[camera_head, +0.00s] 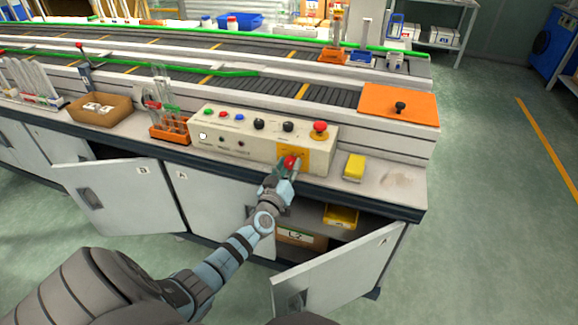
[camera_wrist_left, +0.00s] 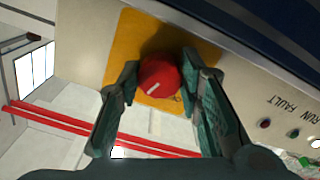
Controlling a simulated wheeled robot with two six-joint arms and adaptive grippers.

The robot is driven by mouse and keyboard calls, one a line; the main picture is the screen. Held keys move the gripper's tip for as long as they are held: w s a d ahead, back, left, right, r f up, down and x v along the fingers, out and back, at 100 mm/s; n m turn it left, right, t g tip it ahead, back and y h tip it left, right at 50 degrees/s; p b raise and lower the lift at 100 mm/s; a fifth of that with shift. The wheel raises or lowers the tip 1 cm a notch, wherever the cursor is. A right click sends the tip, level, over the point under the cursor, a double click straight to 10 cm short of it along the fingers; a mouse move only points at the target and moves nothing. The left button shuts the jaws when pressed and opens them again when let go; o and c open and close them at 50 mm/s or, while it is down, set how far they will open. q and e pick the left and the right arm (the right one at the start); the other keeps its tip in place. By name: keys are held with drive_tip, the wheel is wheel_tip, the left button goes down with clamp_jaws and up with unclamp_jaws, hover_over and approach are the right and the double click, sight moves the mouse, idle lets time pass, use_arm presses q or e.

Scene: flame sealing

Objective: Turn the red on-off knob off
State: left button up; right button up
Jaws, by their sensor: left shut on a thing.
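The red on-off knob (camera_head: 290,162) sits on a yellow-orange plate (camera_head: 305,157) at the right end of the front of the beige control panel (camera_head: 225,145). In the left wrist view the knob (camera_wrist_left: 159,78) shows a pale pointer line on its face, slanted in the picture. My left gripper (camera_head: 287,165) is shut on the knob, one finger on each side of it, in the left wrist view too (camera_wrist_left: 158,80). The plate behind it (camera_wrist_left: 130,60) is partly hidden by the fingers. My right gripper is not in view.
A red mushroom button (camera_head: 320,127) and black knobs (camera_head: 288,127) sit on the panel's top. A yellow block (camera_head: 354,167) lies right of the panel. An orange rack (camera_head: 168,130) stands left. Cabinet doors (camera_head: 335,275) hang open below the counter.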

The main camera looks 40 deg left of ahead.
use_arm(q)
drive_tip(key=n, duration=1.3)
idle(0.6)
drive_tip(key=o, duration=1.2)
drive_tip(key=shift+c, duration=0.2)
drive_tip(key=shift+r, duration=0.1)
drive_tip(key=v, duration=1.2)
drive_tip(key=shift+d, duration=0.1)
